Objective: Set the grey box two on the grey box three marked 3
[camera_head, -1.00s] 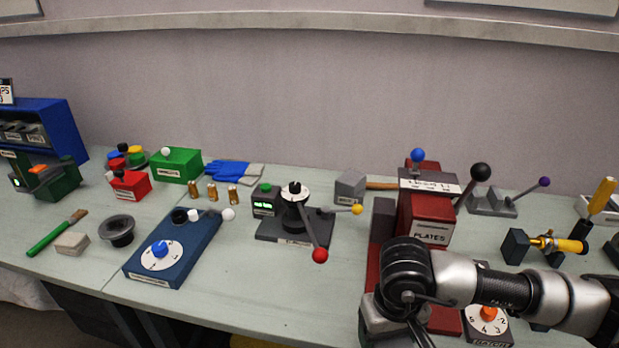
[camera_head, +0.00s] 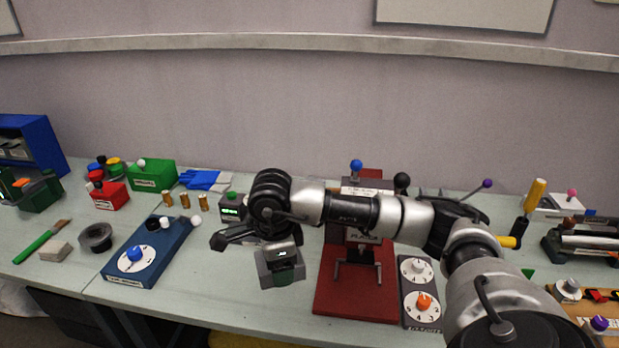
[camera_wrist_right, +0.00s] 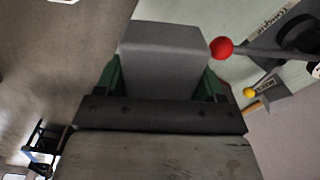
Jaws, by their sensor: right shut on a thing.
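My right gripper (camera_head: 280,268) is shut on a grey box and holds it in front of the bench's middle. In the right wrist view the plain grey box (camera_wrist_right: 165,58) sits between the two green fingers of the right gripper (camera_wrist_right: 165,80). No number can be read on it. In the head view the fingers and wrist hide much of it. I cannot make out a grey box marked 3 in either view. My left gripper is not in view.
A red press (camera_head: 355,300) stands just right of the held box, with a dial panel (camera_head: 421,300) beyond it. A blue dial box (camera_head: 135,265) is to the left. A lever with a red ball (camera_wrist_right: 222,48) is near the box in the wrist view.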

